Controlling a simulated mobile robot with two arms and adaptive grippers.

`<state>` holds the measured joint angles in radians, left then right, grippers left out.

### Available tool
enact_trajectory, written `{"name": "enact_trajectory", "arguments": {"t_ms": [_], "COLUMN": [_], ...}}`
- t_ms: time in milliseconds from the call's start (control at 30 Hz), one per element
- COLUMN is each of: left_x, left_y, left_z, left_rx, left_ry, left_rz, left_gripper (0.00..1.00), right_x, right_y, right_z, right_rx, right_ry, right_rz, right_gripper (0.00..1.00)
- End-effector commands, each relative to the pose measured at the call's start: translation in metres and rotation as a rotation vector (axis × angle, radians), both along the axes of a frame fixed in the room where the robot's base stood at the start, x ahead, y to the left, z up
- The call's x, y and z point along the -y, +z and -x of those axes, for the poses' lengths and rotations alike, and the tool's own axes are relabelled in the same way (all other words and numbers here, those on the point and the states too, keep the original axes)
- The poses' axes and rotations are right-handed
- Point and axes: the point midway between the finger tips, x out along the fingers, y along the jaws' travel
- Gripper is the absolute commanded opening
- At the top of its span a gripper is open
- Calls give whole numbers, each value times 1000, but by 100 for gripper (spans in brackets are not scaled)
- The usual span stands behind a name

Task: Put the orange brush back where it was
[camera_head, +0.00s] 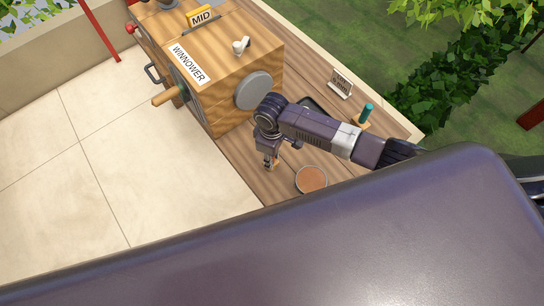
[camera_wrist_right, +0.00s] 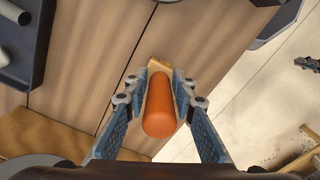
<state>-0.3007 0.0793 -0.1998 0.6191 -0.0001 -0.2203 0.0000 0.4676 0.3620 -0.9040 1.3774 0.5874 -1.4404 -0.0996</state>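The orange brush (camera_wrist_right: 160,108) shows in the right wrist view, with its rounded orange handle end towards the camera and a pale wooden part beyond it. My right gripper (camera_wrist_right: 160,88) has a finger on each side of the brush. The fingers look spread, with small gaps between them and the brush. In the head view my right gripper (camera_head: 270,158) points down over the wooden table (camera_head: 241,160) near its front edge, and the brush there is mostly hidden. My left gripper is in neither view.
The wooden winnower box (camera_head: 215,60) stands left of my right arm. A round bowl with brown contents (camera_head: 311,180) is close to the right gripper. A dark tray (camera_wrist_right: 36,45) lies at upper left in the wrist view. A small sign (camera_head: 340,84) and a teal-handled tool (camera_head: 366,113) are farther back.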

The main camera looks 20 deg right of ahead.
Motion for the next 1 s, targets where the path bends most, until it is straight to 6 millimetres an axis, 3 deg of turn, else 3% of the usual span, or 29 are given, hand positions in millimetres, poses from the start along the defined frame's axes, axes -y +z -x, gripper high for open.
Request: {"name": "enact_trajectory", "arguments": {"t_ms": [100,467,1000], "left_x": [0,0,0], "left_y": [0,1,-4], "left_z": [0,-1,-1], "left_rx": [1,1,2], "left_ry": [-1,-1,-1], "left_rz": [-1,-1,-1], "left_gripper": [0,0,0], "right_x": [0,1,0], "right_y": [0,8,109], "right_z": [0,-1,-1], "right_rx": [-1,1,1], "right_ry": [0,-1,0], "right_rz": [1,1,-1], "right_gripper": [37,37,37]}}
